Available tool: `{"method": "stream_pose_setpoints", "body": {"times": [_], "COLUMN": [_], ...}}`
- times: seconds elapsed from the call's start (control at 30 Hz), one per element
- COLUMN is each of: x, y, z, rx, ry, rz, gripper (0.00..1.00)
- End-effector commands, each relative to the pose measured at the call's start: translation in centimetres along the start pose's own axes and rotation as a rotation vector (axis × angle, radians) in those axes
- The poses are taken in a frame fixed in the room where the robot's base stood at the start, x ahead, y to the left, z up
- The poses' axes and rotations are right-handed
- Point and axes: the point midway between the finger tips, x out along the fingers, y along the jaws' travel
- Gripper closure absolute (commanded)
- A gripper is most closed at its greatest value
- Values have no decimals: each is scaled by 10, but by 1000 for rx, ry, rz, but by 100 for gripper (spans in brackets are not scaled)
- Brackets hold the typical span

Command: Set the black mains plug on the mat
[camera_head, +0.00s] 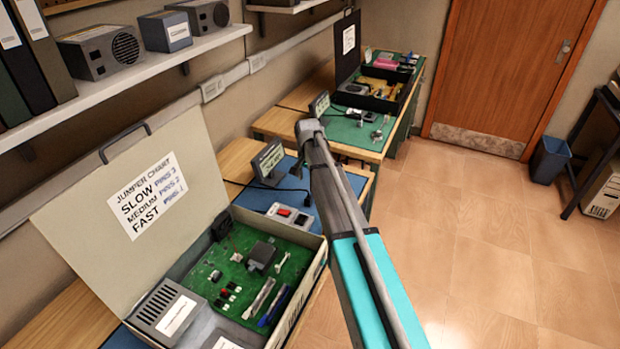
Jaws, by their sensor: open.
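I cannot pick out the black mains plug with certainty. A small dark shape (297,168) shows beside my arm above the blue mat (327,204); I cannot tell what it is. Inside the open near case, a black block (261,256) sits on the green board, and another black piece (221,226) is at its back left corner. A green mat (346,131) lies on the farther bench. My arm rises from the bottom of the picture across the blue mat's right side and hides part of it. My gripper is not clearly visible.
The near case (312,262) has a raised lid with a jumper chart (148,195). A small display (267,160) and a grey box with a red switch (291,214) stand on the near bench. A farther open case (402,101) holds parts.

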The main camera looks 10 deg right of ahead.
Motion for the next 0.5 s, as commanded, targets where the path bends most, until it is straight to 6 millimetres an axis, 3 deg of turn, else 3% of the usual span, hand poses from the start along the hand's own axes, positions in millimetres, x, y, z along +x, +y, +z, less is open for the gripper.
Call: {"method": "stream_pose_setpoints", "body": {"times": [0.2,0.5], "x": [-19,-25], "y": [0,0], "z": [0,0], "rx": [0,0], "ry": [0,0], "rz": [0,0], "gripper": [35,35]}}
